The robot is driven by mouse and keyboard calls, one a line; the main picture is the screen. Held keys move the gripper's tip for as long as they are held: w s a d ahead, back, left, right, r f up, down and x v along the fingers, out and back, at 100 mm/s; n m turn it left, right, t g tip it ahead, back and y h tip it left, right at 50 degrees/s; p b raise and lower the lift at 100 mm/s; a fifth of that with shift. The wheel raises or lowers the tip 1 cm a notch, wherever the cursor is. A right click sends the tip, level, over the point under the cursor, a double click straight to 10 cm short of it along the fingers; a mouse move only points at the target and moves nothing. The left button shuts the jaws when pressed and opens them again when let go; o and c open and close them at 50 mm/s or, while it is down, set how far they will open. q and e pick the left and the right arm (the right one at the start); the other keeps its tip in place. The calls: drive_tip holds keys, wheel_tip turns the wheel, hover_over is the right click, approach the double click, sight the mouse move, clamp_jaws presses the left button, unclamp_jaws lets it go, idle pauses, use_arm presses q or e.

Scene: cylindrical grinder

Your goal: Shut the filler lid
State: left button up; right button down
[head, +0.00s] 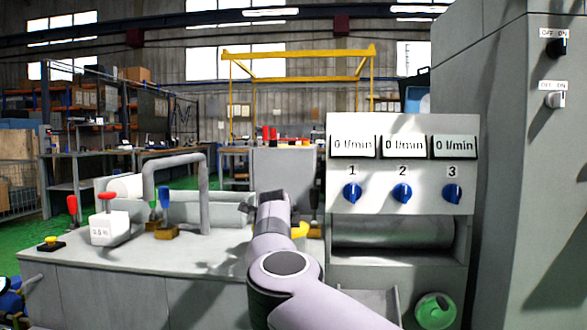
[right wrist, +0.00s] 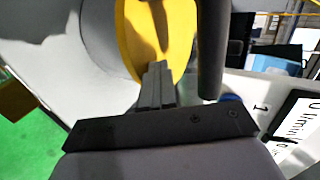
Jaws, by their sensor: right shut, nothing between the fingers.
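My right gripper (right wrist: 157,70) is shut and empty. In the right wrist view its fingertips overlap the lower part of a yellow round piece (right wrist: 158,25); I cannot tell whether they touch it. This piece may be the filler lid, but no view makes that clear. In the head view my right gripper (head: 262,200) is above the machine bed, left of the flow panel, with its fingertips hard to make out. A bit of yellow (head: 300,230) shows just right of my arm, mostly hidden. My left gripper is not in view.
The flow panel (head: 400,178) with blue knobs stands right of my arm, with a tall grey cabinet (head: 510,200) further right. A grey bent pipe (head: 178,160) and a white 0.5 kg block (head: 108,230) are on the bed at left. A dark rod (right wrist: 211,50) stands beside the fingers.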

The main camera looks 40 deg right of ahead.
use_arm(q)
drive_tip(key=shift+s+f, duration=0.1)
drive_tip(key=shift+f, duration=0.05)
use_arm(e)
drive_tip(key=shift+s+a+f, duration=0.1)
drive_tip(key=shift+a+f, duration=0.05)
drive_tip(key=shift+f, duration=0.35)
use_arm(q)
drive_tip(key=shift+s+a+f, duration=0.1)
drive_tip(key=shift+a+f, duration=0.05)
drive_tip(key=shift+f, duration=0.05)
use_arm(e)
drive_tip(key=r+v, duration=0.1)
drive_tip(key=v, duration=0.6)
drive_tip(key=shift+r, duration=0.1)
